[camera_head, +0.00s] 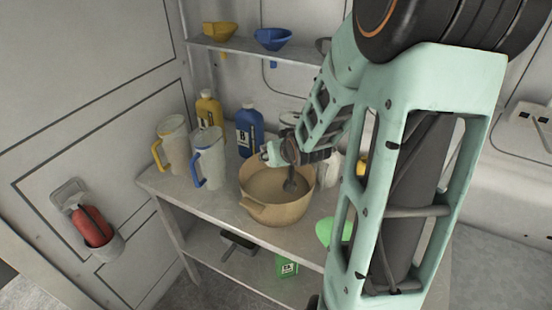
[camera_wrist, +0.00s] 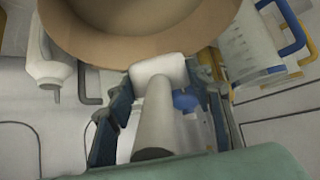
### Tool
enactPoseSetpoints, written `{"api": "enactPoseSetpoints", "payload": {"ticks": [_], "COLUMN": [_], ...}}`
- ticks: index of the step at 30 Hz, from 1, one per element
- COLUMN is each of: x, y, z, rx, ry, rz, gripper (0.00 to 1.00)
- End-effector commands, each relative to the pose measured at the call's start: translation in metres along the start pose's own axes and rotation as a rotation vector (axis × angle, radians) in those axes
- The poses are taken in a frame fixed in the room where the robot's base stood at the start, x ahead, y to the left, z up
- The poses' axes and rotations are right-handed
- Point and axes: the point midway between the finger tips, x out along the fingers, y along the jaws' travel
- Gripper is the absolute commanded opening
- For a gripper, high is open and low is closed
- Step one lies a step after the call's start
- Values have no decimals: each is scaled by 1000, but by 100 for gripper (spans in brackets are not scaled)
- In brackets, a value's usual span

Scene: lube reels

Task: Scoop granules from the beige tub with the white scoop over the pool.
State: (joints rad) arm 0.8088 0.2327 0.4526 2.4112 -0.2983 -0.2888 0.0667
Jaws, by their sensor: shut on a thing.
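The beige tub (camera_head: 268,211) stands upright on the bench top in the head view. A brownish fill (camera_head: 266,184) shows inside it; single granules are too small to make out. My gripper (camera_head: 283,153) is over the tub's far rim, and a dark part of it reaches down over the opening. In the wrist view my gripper (camera_wrist: 163,95) is shut on the white scoop (camera_wrist: 154,118), whose pale handle lies between the dark fingers. The tub's rim (camera_wrist: 140,47) fills the top, close to the scoop's white head. The scoop's bowl is largely hidden, and I cannot tell whether it holds granules.
Two jugs, one yellow-handled (camera_head: 172,142) and one blue-handled (camera_head: 208,160), stand left of the tub. A blue bottle (camera_head: 249,131) and a yellow bottle (camera_head: 208,107) stand behind. Yellow (camera_head: 219,31) and blue (camera_head: 272,38) funnels sit on the upper shelf. A light green item is at right.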

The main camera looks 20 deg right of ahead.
Motion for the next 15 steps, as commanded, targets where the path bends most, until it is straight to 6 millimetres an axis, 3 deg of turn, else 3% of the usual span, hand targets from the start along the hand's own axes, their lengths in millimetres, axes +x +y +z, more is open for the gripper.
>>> {"api": "enactPoseSetpoints", "payload": {"ticks": [15], "x": [-42], "y": [0], "z": [-23], "rx": [-1], "ry": [177], "rz": [1], "gripper": [22]}}
